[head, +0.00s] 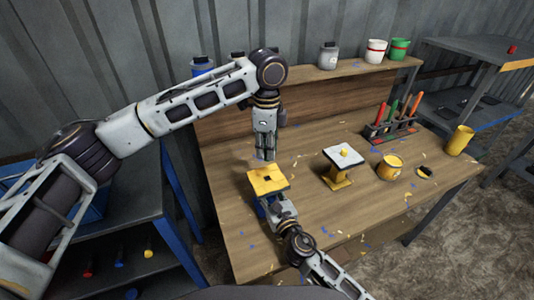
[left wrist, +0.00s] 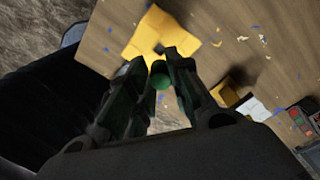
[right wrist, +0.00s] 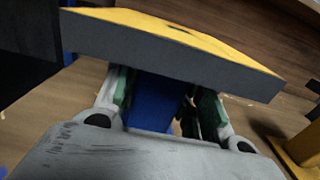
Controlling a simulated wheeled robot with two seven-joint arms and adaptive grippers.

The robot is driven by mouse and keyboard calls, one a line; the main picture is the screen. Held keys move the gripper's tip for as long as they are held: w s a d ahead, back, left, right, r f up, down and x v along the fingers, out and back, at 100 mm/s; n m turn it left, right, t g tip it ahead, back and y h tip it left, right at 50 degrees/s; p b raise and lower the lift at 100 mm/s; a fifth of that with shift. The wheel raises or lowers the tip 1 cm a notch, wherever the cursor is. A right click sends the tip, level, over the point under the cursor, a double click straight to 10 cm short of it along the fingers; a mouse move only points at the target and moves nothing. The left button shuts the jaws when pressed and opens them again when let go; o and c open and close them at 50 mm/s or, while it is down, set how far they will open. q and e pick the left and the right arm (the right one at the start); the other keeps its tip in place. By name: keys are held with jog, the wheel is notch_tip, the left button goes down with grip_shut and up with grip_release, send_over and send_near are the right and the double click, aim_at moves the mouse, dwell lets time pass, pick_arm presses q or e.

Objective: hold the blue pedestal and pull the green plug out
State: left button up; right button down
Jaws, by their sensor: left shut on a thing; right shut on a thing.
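The blue pedestal (right wrist: 155,105) stands on the workbench under a square yellow top plate (head: 267,180) with a dark hole. My right gripper (head: 272,205) is shut on the blue pedestal just under the plate; the right wrist view shows its fingers on either side. My left gripper (head: 265,157) points down above the plate. In the left wrist view the green plug (left wrist: 160,76) is between its fingers, which are shut on it. The dark hole shows beyond the plug, and the plug appears clear of it. The plug is hidden in the head view.
To the right stands a yellow pedestal (head: 337,178) with a white top and yellow knob. Beyond are a yellow can (head: 390,167), a tool rack (head: 391,130) and a yellow cup (head: 459,141). Small chips litter the workbench (head: 310,215). A back shelf (head: 335,71) holds pots.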

dwell(0.3)
jog(key=c, duration=0.8)
grip_release()
jog(key=shift+s, duration=0.15)
jog(key=shift+v, duration=5.85)
jog(key=shift+d, duration=0.1)
jog(key=shift+f, duration=0.1)
